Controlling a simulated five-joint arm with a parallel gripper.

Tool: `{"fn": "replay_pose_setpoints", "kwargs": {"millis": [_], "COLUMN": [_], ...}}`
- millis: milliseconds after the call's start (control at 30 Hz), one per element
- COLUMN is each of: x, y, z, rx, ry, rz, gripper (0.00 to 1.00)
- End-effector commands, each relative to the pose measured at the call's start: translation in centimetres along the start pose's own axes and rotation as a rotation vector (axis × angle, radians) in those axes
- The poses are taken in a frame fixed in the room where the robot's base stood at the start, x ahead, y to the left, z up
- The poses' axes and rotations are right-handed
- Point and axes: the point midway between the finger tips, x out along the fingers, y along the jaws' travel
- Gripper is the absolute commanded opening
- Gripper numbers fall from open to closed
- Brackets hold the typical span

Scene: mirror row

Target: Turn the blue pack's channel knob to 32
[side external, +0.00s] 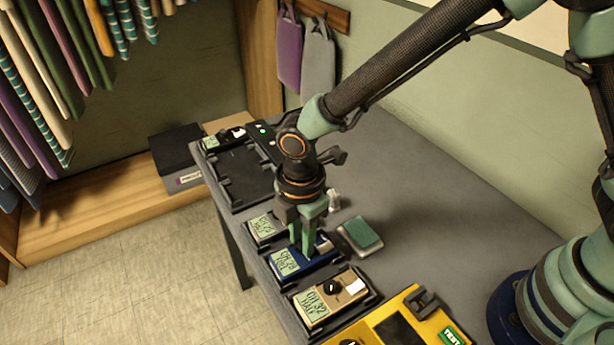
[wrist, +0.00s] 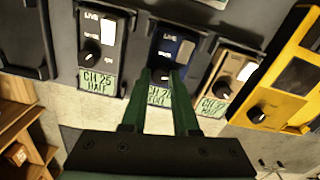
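The blue pack (side external: 320,262) sits in a dark cradle in the table's front row. Its pale green label (side external: 285,262) starts with CH 2; I cannot read the last digit surely. My gripper (side external: 300,250) points down over the blue pack. In the wrist view the fingertips of my gripper (wrist: 163,72) are at the pack's dark channel knob (wrist: 163,75), one on each side. The fingers are apart by about a knob's width. I cannot tell whether they touch the knob.
A grey pack (wrist: 112,28) labelled CH 25 and a tan pack (side external: 345,290) labelled CH 32 flank the blue pack closely. A yellow tester (side external: 425,310) lies beyond the tan pack. A small green-topped block (side external: 361,235) stands behind. The table's back right is clear.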

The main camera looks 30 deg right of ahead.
Motion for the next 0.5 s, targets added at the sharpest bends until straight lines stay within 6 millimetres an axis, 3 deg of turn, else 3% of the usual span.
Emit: {"fn": "replay_pose_setpoints", "kwargs": {"millis": [500], "x": [-0.05], "y": [0.03], "z": [-0.01], "rx": [0.066], "ry": [0.0], "rz": [0.0], "gripper": [0.0]}}
